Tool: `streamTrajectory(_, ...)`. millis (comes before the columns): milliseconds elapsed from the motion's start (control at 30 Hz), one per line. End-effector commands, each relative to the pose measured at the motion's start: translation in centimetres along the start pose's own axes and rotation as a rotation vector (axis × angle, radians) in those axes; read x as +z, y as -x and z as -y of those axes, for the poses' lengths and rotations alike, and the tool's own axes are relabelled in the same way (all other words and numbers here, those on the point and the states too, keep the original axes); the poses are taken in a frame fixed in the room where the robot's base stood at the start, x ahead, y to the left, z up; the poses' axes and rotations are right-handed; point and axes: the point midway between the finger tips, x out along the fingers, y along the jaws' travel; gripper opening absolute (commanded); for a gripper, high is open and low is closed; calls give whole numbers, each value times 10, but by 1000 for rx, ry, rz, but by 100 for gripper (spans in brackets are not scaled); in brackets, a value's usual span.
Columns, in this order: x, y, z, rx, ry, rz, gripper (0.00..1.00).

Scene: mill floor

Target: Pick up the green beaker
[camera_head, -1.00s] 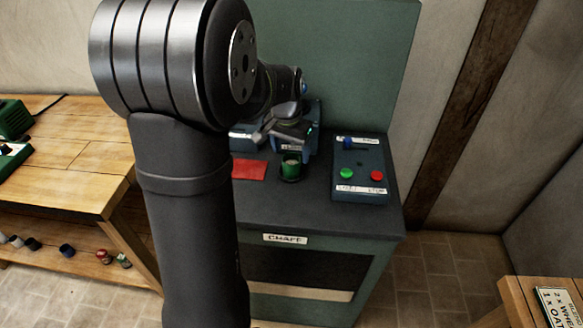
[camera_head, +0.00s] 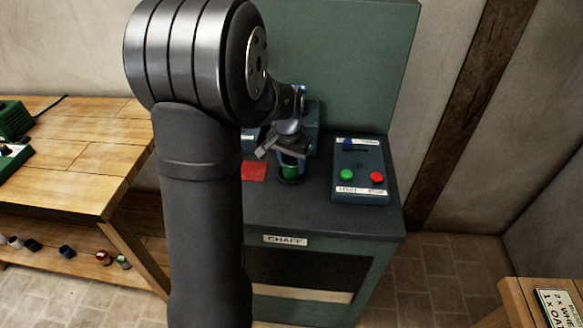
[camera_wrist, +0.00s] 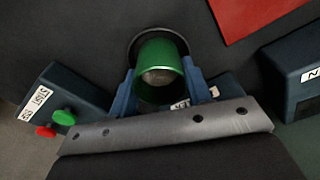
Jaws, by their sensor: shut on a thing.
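The green beaker (camera_head: 290,168) stands on the dark top of the chaff machine, in a dark round ring or base. My gripper (camera_head: 291,160) has come down over it from above. In the wrist view the beaker (camera_wrist: 160,62) is between the two blue fingers of my gripper (camera_wrist: 161,92), which are shut on its sides. Its open mouth faces the camera and something pale shows inside. In the head view my gripper hides the beaker's upper part.
A control box (camera_head: 360,170) with a green and a red button stands right of the beaker. A red card (camera_head: 253,171) lies to the left. A blue-grey box (camera_wrist: 295,75) is close by in the wrist view. A wooden bench (camera_head: 70,150) is at far left.

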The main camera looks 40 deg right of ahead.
Motion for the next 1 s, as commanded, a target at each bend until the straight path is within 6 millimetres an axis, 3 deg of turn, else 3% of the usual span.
streamTrajectory(267,-2,10,0,-1,0,-3,19)
streamTrajectory(467,-6,43,0,-2,0,-6,19)
streamTrajectory(800,6,90,-77,0,-5,-4,19)
streamTrajectory(1000,10,107,-104,0,-3,-3,19)
